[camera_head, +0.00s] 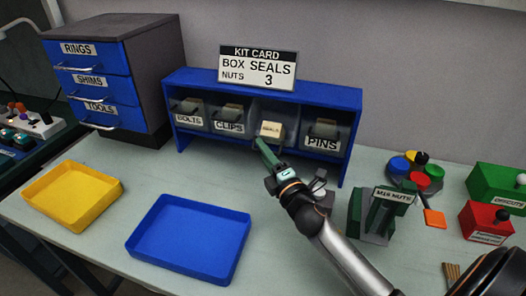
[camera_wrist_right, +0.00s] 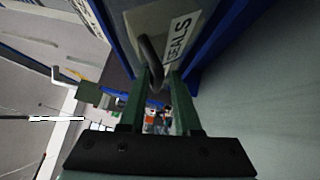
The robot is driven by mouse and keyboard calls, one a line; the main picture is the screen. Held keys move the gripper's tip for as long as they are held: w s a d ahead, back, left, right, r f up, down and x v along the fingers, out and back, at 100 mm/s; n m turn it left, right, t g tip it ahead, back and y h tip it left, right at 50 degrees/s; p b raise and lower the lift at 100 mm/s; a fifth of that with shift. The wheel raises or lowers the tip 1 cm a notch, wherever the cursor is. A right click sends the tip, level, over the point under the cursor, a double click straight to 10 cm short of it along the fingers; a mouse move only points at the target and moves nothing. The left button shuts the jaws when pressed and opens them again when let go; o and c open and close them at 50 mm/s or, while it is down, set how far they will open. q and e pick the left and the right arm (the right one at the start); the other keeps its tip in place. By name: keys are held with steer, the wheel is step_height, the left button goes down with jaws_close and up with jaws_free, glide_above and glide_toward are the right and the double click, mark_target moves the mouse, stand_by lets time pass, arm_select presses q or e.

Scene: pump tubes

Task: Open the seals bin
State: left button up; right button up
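The seals bin (camera_head: 270,129) sits in the blue rack (camera_head: 352,100), between the clips bin and the pins bin. Its SEALS label also shows large in the right wrist view (camera_wrist_right: 178,38). My right gripper (camera_head: 260,144) reaches up to the front of this bin. In the right wrist view its two green fingers (camera_wrist_right: 161,72) stand apart, with the bin's dark curved handle (camera_wrist_right: 150,55) between them. A gap shows beside the handle, so I see no firm grip. I cannot tell whether the bin is pulled out at all. My left gripper is not in view.
The bolts bin (camera_head: 188,118), clips bin (camera_head: 229,127) and pins bin (camera_head: 322,142) flank it. A kit card (camera_head: 258,67) stands above. A blue tray (camera_head: 190,240) and yellow tray (camera_head: 72,195) lie in front. The M16 nuts holder (camera_head: 375,215) stands right of my arm.

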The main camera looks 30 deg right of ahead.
steer(key=shift+o, duration=0.6)
steer(key=shift+r, duration=0.1)
steer(key=s+a+f+b, duration=0.1)
steer(key=s+b, duration=0.1)
steer(key=s, duration=1)
steer(key=shift+s+f, duration=0.2)
steer(key=shift+f, duration=0.15)
